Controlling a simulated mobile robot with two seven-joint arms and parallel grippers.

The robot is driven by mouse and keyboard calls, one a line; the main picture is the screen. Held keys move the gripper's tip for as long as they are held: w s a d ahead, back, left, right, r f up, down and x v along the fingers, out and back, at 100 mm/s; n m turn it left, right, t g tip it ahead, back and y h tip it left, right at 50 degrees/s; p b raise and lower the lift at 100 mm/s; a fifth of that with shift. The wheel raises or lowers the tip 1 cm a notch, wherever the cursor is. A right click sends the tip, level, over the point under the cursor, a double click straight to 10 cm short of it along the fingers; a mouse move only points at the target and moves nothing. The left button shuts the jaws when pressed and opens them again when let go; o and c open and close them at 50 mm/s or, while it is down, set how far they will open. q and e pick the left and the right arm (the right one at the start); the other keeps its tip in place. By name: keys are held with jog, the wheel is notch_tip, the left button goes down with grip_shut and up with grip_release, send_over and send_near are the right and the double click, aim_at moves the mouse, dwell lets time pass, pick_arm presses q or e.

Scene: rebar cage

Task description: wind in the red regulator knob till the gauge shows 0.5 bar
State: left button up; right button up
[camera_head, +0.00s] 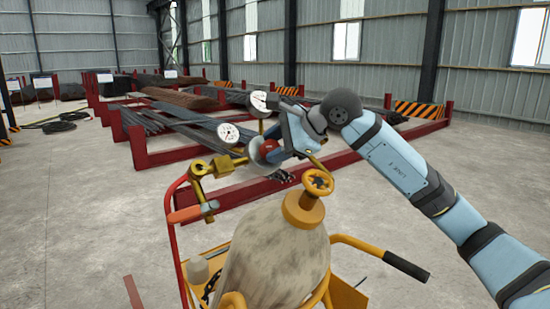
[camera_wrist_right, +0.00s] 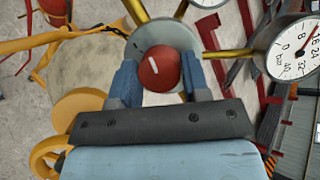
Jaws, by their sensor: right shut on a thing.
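The red regulator knob (camera_head: 268,147) sits on the brass regulator above the grey cylinder (camera_head: 275,255). It shows larger in the right wrist view (camera_wrist_right: 158,73), round, with a white mark on its face. My right gripper (camera_head: 274,149) is shut on the knob, one blue finger on each side. One round white gauge (camera_head: 229,134) stands left of the knob and another gauge (camera_head: 258,103) above it; both are too small to read there. A gauge marked in bar up to 40 (camera_wrist_right: 296,48) is partly cut off in the right wrist view. My left gripper is out of view.
A yellow handwheel valve (camera_head: 318,182) tops the cylinder, close below my right gripper. An orange-handled torch or lever (camera_head: 192,213) hangs at the left of the red trolley frame. A black-gripped handle (camera_head: 406,266) sticks out right.

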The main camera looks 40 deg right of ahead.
jog(key=shift+f+m+t+b, duration=0.3)
jog(key=shift+m+b, duration=0.25)
jog(key=shift+m, duration=0.25)
jog(key=shift+r+m+t+b, duration=0.15)
jog(key=shift+m+t+b, duration=0.25)
jog(key=shift+m+b, duration=0.5)
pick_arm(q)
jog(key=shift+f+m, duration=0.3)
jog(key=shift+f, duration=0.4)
pick_arm(e)
jog(key=shift+m, duration=0.5)
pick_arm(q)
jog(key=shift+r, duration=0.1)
pick_arm(e)
jog(key=o, duration=0.9)
jog(key=shift+r, duration=0.1)
jog(key=shift+s, duration=0.1)
